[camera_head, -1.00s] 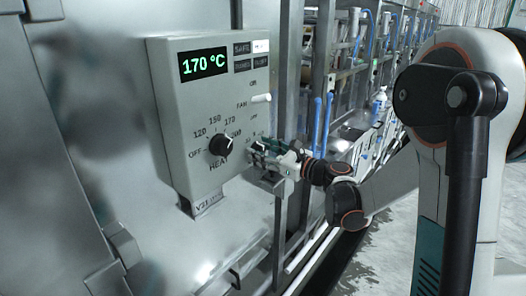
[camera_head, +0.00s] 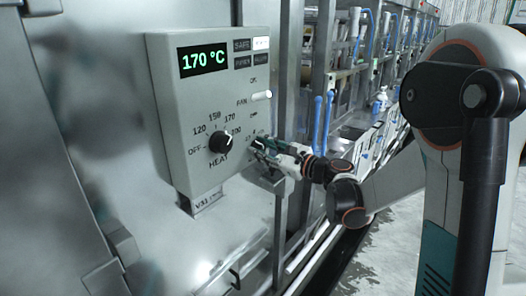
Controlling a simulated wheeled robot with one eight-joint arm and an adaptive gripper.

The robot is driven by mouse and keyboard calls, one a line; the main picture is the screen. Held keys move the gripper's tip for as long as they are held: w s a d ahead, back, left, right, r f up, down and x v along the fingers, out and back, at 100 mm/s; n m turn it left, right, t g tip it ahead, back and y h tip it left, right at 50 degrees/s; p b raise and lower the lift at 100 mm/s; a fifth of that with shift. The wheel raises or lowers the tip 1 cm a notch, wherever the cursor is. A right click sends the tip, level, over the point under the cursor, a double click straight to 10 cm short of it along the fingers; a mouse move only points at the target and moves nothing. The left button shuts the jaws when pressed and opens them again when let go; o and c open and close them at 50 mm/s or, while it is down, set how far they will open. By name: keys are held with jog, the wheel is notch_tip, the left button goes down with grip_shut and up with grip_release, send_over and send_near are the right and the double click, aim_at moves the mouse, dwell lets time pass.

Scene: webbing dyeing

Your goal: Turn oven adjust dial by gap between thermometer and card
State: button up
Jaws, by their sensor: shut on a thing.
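The grey control box (camera_head: 185,110) is on the oven wall at left centre, with a green display (camera_head: 203,60) reading 170 °C. A black HEAT knob (camera_head: 220,142) sits low on its face, its mark pointing up and right. My gripper (camera_head: 257,144) is at the lower right of the face, right of the HEAT knob, shut on the adjust dial, which its fingers mostly hide. A small card or tag (camera_head: 206,200) marked V31 is below the box; its smaller print is unreadable. No separate thermometer can be made out.
A white FAN switch (camera_head: 262,96) is just above my gripper. Of the indicator tiles at the box's top right, the upper right one (camera_head: 261,43) is bright. Metal frames and blue pipes (camera_head: 322,118) stand to the right. Wet floor (camera_head: 395,235) is open below my arm.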

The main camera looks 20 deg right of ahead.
jog(key=shift+n+b, duration=0.5)
jog(key=shift+n, duration=1.7)
jog(key=o, duration=1.1)
jog(key=shift+s+d, duration=0.1)
jog(key=v, duration=1.1)
jog(key=shift+s+d, duration=0.2)
jog(key=shift+s, duration=0.15)
